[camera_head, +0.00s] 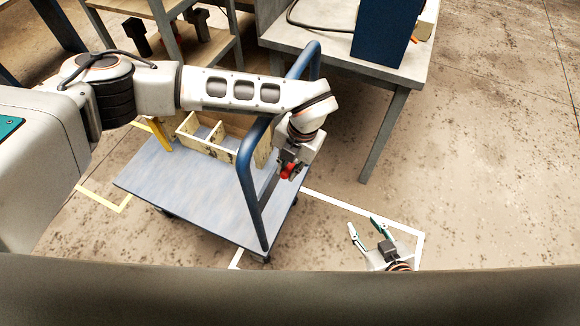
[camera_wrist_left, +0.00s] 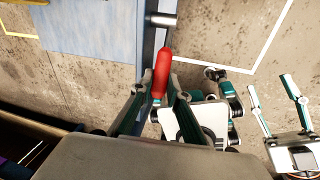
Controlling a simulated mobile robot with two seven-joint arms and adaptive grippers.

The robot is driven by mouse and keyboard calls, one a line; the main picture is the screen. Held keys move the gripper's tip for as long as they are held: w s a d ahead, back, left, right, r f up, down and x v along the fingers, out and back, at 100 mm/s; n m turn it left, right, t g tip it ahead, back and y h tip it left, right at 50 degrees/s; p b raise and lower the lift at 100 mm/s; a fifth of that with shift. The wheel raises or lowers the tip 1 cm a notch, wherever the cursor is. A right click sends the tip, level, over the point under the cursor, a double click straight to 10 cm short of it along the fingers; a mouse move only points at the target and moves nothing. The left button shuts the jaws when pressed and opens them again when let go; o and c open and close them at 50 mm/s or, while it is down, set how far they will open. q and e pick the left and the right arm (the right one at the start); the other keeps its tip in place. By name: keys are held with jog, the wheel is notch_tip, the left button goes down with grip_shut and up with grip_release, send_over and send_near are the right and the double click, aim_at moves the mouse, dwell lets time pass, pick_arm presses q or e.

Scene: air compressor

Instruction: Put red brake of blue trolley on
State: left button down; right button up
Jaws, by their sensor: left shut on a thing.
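The blue trolley (camera_head: 190,205) stands on the floor with its blue push handle (camera_head: 249,170) rising at the right end. The red brake (camera_head: 287,171) is at that end, mostly covered by my left gripper (camera_head: 288,174). In the left wrist view, the red brake (camera_wrist_left: 163,72) is a long red handle beside the trolley's edge (camera_wrist_left: 92,28). My left gripper (camera_wrist_left: 160,88) is shut on it, with one finger on each side. My right gripper (camera_head: 368,227) is open and empty above the floor, and it also shows in the left wrist view (camera_wrist_left: 270,88).
A cream divided box (camera_head: 222,142) sits on the trolley. A grey table (camera_head: 335,45) with a blue box (camera_head: 384,32) stands behind, its leg right of the trolley. White and yellow lines mark the floor. The floor at right is clear.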

pick_arm(q)
jog(key=c, duration=1.9)
grip_release()
jog(key=shift+w+a, duration=0.1)
jog(key=shift+w, duration=0.05)
jog(key=r, duration=0.2)
jog(key=d+r, duration=0.1)
jog(key=r, duration=0.5)
jog(key=shift+d, duration=0.3)
jog(key=shift+s+f, duration=0.1)
jog(key=shift+s, duration=0.15)
